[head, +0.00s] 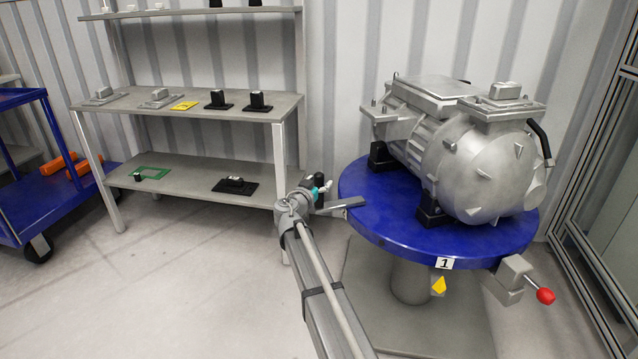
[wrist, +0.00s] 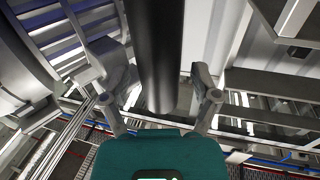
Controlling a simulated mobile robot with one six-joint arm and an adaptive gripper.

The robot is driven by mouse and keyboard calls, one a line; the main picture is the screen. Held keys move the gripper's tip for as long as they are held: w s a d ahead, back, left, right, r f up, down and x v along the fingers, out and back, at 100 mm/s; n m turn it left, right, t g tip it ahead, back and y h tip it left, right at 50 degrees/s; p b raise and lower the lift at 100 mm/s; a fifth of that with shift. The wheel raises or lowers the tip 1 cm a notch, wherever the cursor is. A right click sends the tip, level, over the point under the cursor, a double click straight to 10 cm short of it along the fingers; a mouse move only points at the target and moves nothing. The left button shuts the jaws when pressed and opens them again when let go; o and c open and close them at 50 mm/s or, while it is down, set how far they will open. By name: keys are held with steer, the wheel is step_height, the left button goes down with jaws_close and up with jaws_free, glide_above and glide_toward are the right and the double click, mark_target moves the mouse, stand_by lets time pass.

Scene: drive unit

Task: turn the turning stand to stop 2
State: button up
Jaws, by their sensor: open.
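The turning stand (head: 375,215) is a round blue table on a grey pedestal at the right of the head view. A white label with a 1 (head: 444,263) is on its front rim, above a yellow pointer (head: 439,285). A grey drive unit (head: 470,150) sits on top. A grey bar (head: 346,203) sticks out from the stand's left edge toward my gripper (head: 318,190). In the wrist view my gripper (wrist: 155,66) is open, with a dark round bar (wrist: 160,35) between its fingers. I cannot tell whether either finger touches it.
A red-knobbed lever (head: 545,295) is at the stand's front right. A grey shelf unit (head: 190,105) with small parts stands behind my arm, and a blue cart (head: 30,200) is at far left. A framed panel (head: 600,180) bounds the right. The floor at left is clear.

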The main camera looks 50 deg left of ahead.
steer(key=shift+c, duration=0.3)
jaws_close()
steer(key=shift+s, duration=0.1)
